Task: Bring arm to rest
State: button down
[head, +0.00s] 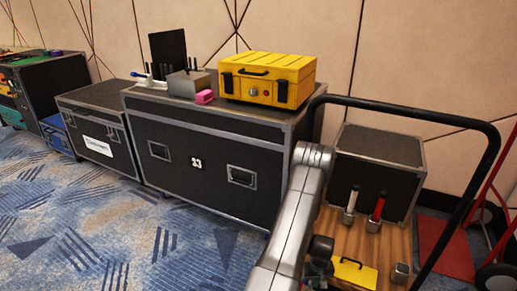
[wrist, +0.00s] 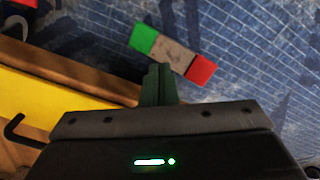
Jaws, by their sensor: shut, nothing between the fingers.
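My gripper (wrist: 158,85) is shut and empty in the wrist view, its fingers together and pointing down over the blue carpet. In the head view my silver arm reaches up from the bottom edge and bends over at the cart. My gripper is mostly hidden there behind the arm's lower links. A bar with a green end, a grey middle and a red end (wrist: 175,55) lies on the carpet just beyond the fingertips in the wrist view, apart from them.
A wooden cart deck (head: 328,222) with a black handle holds a yellow box (head: 355,274), a metal cube (head: 400,272) and two upright handled tools. A black case (head: 378,165) stands behind. A yellow toolbox (head: 268,78) sits on a large flight case (head: 205,150). Carpet at left is clear.

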notch_tip(320, 180, down, 5)
jog(key=shift+r+b, duration=0.2)
jog(key=shift+b, duration=0.6)
